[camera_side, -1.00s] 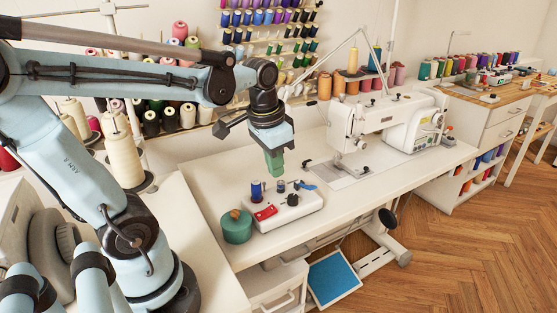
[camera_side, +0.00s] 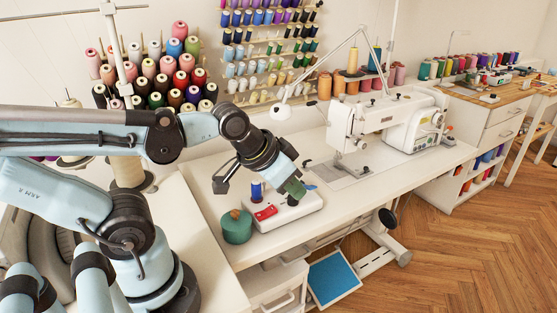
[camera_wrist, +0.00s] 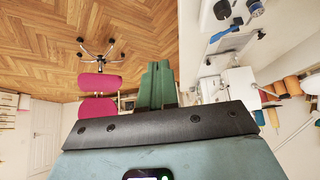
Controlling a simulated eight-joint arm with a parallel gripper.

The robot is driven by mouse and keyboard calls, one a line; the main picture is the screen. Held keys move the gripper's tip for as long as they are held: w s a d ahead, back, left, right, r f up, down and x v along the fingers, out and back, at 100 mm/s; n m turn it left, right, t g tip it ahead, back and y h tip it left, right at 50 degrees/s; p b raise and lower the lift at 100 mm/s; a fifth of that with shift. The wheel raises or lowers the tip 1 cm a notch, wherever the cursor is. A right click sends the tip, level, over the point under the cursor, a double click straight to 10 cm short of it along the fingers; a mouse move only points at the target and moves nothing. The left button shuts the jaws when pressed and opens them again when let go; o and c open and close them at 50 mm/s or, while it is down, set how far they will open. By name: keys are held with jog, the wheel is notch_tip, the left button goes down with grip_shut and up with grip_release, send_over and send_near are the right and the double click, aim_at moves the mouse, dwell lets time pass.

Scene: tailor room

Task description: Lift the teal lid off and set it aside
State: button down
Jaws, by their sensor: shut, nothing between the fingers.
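The teal round pot (camera_side: 237,231) stands on the white table at the left of the work area in the side view. Its teal lid (camera_side: 228,218) is on top, with a small brown knob (camera_side: 235,213). My gripper (camera_side: 295,190) is tilted, to the right of the pot and higher, in front of part of the white bobbin winder. Its green fingers are together and empty, as the wrist view also shows (camera_wrist: 158,84). Whether the fingers touch the winder cannot be told. The pot is not visible in the wrist view.
The white bobbin winder (camera_side: 284,216), with a red panel and a blue spool (camera_side: 257,189), stands right beside the pot. The sewing machine (camera_side: 375,122) is farther back right. The white table (camera_side: 205,197) is bare left of the pot.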

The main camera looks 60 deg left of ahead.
dwell(0.4)
grip_release()
dwell(0.4)
jog(key=shift+a, duration=0.1)
jog(key=n+g, duration=0.2)
jog(key=g, duration=0.4)
send_near(234, 212)
jog(key=shift+s+f, duration=0.15)
jog(key=shift+f, duration=2.3)
jog(key=shift+w+f, duration=0.3)
jog(key=shift+f, duration=0.35)
jog(key=shift+w+f, duration=0.25)
jog(key=shift+f, duration=0.4)
jog(key=shift+w+f, duration=0.15)
jog(key=shift+f, duration=1.05)
